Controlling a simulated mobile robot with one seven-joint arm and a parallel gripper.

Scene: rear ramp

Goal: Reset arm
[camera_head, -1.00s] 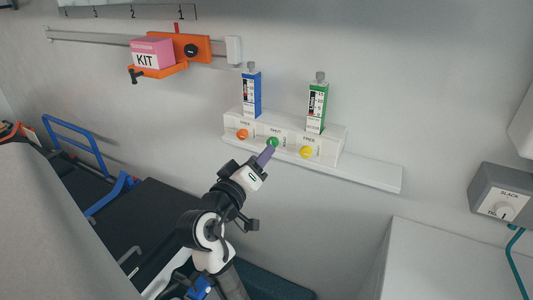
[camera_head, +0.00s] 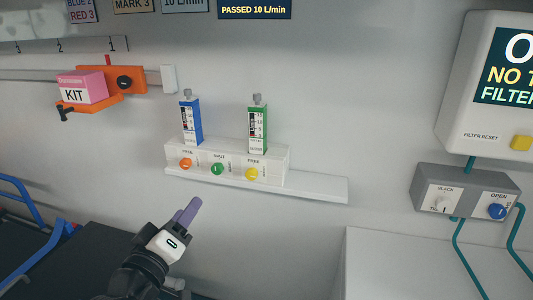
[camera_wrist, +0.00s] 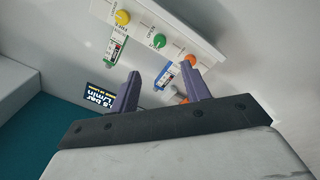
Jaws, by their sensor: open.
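My gripper (camera_head: 188,211) is in the lower left of the head view, below the white button panel on the wall. Its purple fingers show apart and empty in the wrist view (camera_wrist: 160,86). The white panel (camera_head: 273,170) carries an orange button (camera_head: 185,164), a green button (camera_head: 217,169) and a yellow button (camera_head: 252,174). A blue flowmeter (camera_head: 191,122) and a green flowmeter (camera_head: 257,129) stand upright on it. In the head view the fingers are apart from the panel.
A pink KIT box (camera_head: 82,88) sits on an orange bracket on a wall rail at left. A grey SLACK/OPEN box (camera_head: 466,193) and a white filter unit (camera_head: 480,120) are at right. A white cabinet (camera_head: 410,260) stands below. Blue rails (camera_head: 30,205) are at far left.

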